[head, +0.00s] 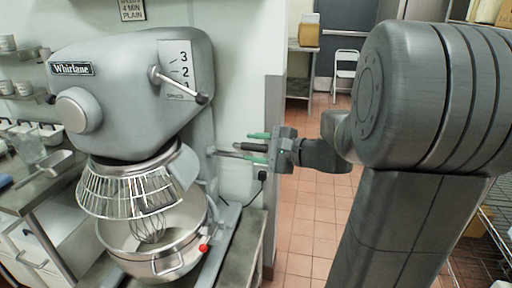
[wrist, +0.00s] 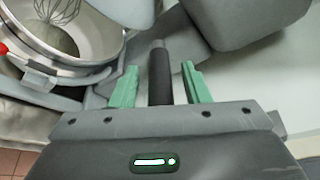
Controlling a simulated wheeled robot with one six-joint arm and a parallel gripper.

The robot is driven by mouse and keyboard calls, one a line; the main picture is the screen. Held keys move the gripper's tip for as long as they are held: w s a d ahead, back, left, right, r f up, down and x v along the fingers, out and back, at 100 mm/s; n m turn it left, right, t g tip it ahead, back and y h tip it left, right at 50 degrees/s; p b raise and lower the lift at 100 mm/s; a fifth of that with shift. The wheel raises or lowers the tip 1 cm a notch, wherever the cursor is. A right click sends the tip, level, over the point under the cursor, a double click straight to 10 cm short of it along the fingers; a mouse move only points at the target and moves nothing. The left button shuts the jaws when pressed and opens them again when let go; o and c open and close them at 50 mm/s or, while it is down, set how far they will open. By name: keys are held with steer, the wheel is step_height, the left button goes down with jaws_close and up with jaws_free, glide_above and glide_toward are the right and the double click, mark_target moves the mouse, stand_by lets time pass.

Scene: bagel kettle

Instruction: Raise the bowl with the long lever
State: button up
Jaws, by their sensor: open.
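The steel bowl (head: 190,222) sits under the mixer (head: 140,110), with a wire whisk (head: 149,226) hanging into it. Its rim (wrist: 70,68) and the whisk also show at upper left in the wrist view. The long lever has a dark grip (wrist: 160,78) with a grey metal tip. My gripper (wrist: 159,72) is open, with one green finger on each side of the grip and gaps visible on both sides. In the head view, my gripper (head: 242,146) is at the mixer's right side, around the lever.
A wire guard (head: 125,190) surrounds the top of the bowl. A red knob (head: 204,247) is beside the bowl. A shorter speed lever (head: 180,84) is higher on the mixer. The tiled floor (head: 310,200) to the right is clear.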

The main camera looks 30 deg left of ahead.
jaws_close()
